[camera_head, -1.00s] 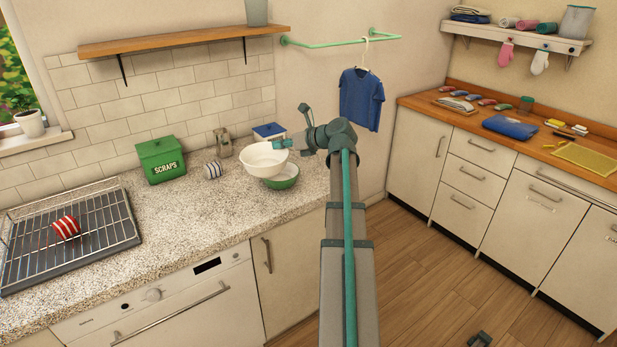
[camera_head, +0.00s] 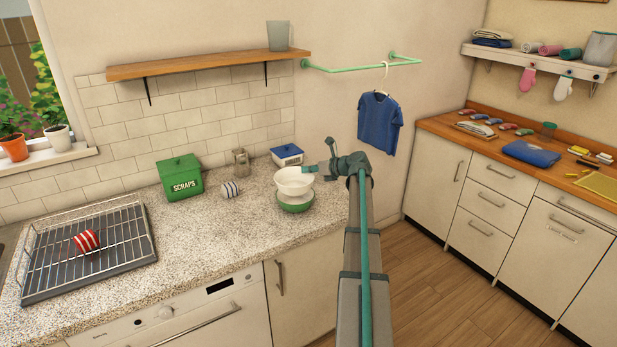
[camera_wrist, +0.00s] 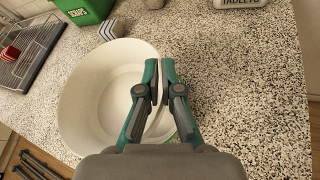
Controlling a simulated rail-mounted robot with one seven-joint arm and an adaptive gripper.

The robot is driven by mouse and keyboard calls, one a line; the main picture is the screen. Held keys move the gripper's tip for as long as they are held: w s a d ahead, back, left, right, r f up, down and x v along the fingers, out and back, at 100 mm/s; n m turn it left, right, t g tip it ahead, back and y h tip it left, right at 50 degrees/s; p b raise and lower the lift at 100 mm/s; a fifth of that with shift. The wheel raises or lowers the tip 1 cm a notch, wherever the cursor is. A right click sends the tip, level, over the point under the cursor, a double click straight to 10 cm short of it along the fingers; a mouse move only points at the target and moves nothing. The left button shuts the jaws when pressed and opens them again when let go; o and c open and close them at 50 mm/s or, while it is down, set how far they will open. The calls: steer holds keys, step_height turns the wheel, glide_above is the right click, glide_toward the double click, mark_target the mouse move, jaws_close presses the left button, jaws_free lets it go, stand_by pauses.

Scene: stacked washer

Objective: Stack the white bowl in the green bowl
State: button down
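The white bowl (camera_head: 294,181) is upright above the green bowl (camera_head: 296,205) on the speckled worktop in the head view. The white bowl (camera_wrist: 100,95) fills the left middle of the wrist view. My gripper (camera_head: 312,170) is at its right rim; in the wrist view my gripper's fingers (camera_wrist: 159,98) are closed on the bowl's wall, one inside and one outside. In the wrist view the white bowl hides most of the green bowl (camera_wrist: 184,119). I cannot tell whether the two bowls touch.
A wire rack (camera_head: 88,250) with a red striped cup (camera_head: 87,241) is at left. Worktop in front is clear.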

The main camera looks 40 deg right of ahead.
mark_target(309, 179)
steer(key=shift+w+d+f, duration=0.35)
steer(key=shift+w+f, duration=0.05)
steer(key=shift+f, duration=0.15)
steer(key=shift+w+d+f+p, duration=0.1)
steer(key=shift+f+p, duration=0.7)
steer(key=shift+f, duration=0.9)
steer(key=shift+f, duration=0.1)
steer(key=shift+f, duration=0.15)
steer(key=c, duration=1.3)
jaws_free()
steer(key=shift+r, duration=0.3)
steer(key=b+v, duration=0.2)
steer(key=v, duration=1)
steer(key=shift+b, duration=0.3)
